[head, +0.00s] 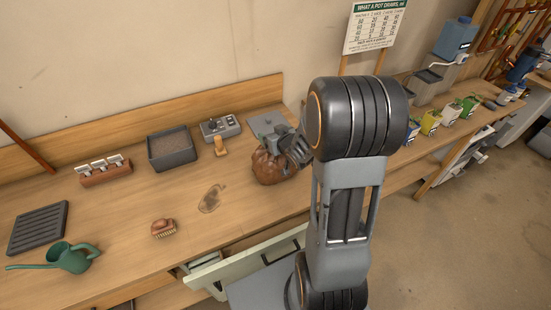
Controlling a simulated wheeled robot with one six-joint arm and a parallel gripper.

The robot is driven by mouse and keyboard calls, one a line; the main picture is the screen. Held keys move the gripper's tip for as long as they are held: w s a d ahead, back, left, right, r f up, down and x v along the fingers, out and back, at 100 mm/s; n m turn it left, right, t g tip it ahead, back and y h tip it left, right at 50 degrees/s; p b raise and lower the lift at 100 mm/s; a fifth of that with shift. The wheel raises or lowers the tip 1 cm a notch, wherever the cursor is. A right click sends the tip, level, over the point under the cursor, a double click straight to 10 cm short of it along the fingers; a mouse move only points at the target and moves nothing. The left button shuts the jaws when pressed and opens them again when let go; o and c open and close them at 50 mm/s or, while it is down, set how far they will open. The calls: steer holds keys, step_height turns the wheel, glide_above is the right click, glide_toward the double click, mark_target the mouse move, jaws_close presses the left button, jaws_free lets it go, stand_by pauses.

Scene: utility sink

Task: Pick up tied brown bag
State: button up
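The brown bag (268,169) sits on the wooden workbench, left of my arm in the head view. It looks rounded and glossy, and its top is partly covered. My gripper (287,153) is at the bag's upper right side, very close to it or touching it. The fingers are small and dark here and partly overlap the bag. I cannot tell whether they are open or closed around its neck. The bag appears to rest on the bench top.
A grey tray (171,150), a grey control box (221,127) and a wooden stamp-like piece (220,147) stand behind. A brush (163,228), a dark stain (211,199) and a green watering can (66,257) lie left. An open drawer (247,259) juts out in front.

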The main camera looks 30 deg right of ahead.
steer(key=shift+w+f, duration=0.15)
steer(key=shift+w, duration=0.25)
steer(key=shift+c, duration=0.4)
jaws_close()
stand_by(0.5)
